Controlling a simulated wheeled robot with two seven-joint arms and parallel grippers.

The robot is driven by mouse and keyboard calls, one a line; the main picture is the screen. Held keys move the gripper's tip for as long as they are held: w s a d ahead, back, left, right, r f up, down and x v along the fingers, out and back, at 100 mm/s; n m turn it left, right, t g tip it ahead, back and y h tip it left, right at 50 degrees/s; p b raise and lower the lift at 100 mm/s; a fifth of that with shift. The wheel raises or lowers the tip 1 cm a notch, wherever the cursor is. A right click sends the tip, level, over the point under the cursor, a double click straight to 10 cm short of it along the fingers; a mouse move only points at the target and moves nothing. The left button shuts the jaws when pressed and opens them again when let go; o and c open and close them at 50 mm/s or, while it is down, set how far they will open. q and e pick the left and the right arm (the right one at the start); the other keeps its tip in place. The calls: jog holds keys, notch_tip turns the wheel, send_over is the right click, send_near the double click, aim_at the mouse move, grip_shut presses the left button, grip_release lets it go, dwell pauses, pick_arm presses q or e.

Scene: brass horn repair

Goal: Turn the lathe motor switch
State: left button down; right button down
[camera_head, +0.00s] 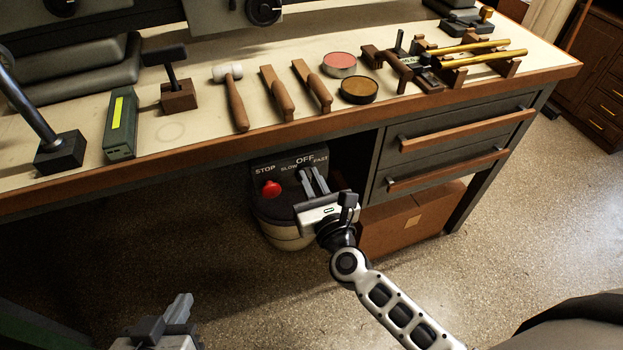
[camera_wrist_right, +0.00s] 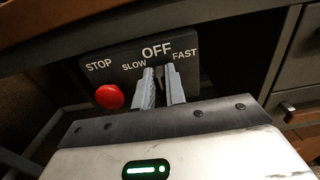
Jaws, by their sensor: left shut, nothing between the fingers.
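The lathe motor switch panel (camera_head: 287,172) is a dark plate under the bench front, marked STOP, SLOW, OFF and FAST. It also shows in the right wrist view (camera_wrist_right: 124,76). A red STOP button (camera_wrist_right: 109,97) sits at its left. My right gripper (camera_head: 312,182) is at the panel, its two grey fingers pointing at it just below OFF. The fingers are slightly apart. A thin dark switch lever (camera_wrist_right: 159,75) shows in the gap between them; contact is not clear. My left gripper (camera_head: 181,308) is shut and empty, low in the head view, away from the panel.
The bench edge (camera_head: 205,158) overhangs the panel. Drawers (camera_head: 450,140) and a brown box (camera_head: 412,222) stand to the right. Mallets, tins and other tools lie on the bench top. The floor in front is clear.

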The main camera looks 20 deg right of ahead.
jog(key=n, duration=0.2)
jog(key=a+n+p, duration=0.1)
jog(key=n, duration=0.2)
pick_arm(q)
jog(key=shift+r, duration=0.35)
pick_arm(e)
jog(key=shift+a+f+n, duration=0.15)
jog(key=shift+n, duration=1.15)
jog(key=c, duration=1.4)
grip_release()
jog(key=shift+c, duration=0.2)
jog(key=shift+s+f, duration=0.1)
